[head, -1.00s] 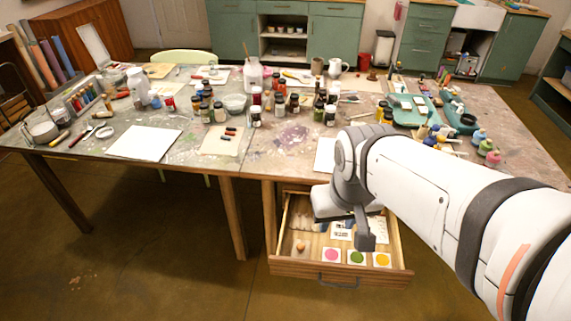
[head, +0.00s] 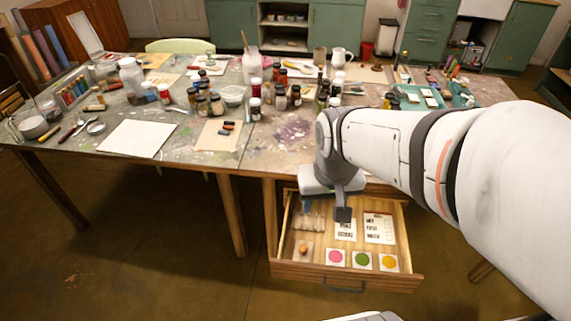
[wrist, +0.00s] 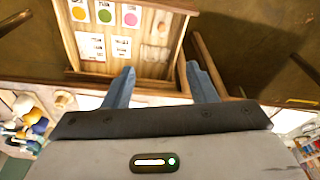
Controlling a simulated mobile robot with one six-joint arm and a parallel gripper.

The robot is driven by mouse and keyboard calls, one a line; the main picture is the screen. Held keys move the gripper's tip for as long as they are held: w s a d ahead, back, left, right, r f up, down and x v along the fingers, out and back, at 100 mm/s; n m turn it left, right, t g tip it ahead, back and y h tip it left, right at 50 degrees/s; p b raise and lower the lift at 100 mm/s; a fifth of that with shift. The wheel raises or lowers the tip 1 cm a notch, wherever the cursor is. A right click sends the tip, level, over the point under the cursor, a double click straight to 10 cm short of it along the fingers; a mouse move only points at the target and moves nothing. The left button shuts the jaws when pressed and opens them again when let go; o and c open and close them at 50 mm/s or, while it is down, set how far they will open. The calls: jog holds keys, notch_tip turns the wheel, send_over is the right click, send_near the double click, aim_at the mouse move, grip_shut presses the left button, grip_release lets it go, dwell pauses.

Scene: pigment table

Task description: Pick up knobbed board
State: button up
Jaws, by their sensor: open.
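The knobbed board (head: 303,250) looks like a small pale square with an orange-brown knob. It lies in the left part of the open wooden drawer (head: 345,272), left of the pink-dot card. In the wrist view a pale board with a small knob (wrist: 161,24) shows near the top middle, beyond the fingers. My gripper (wrist: 160,68) is open, with its two blue fingers apart and nothing between them. In the head view my gripper (head: 308,207) hangs above the drawer's back left part, behind the board and apart from it.
Pink (head: 335,256), green (head: 362,259) and yellow (head: 389,262) dot cards lie along the drawer's front. Printed cards (head: 379,227) lie behind them. The paint-stained table (head: 285,140) above the drawer carries several jars, papers and a teal tray (head: 424,100).

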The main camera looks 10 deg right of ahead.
jog(key=w+f+m+g+b, duration=0.1)
jog(key=w+f+b, duration=0.35)
jog(key=f, duration=0.65)
jog(key=w+f+m+g+b, duration=0.1)
jog(key=w+f+m+b, duration=0.3)
jog(key=f, duration=0.7)
jog(key=n+b, duration=0.1)
send_over(303, 247)
jog(key=f, duration=0.8)
jog(key=shift+d, duration=0.35)
jog(key=f, duration=0.2)
jog(key=f+b, duration=0.1)
jog(key=f, duration=0.4)
jog(key=shift+a+f+b, duration=0.3)
jog(key=shift+b, duration=0.1)
jog(key=shift+s, duration=0.1)
jog(key=c, duration=1.1)
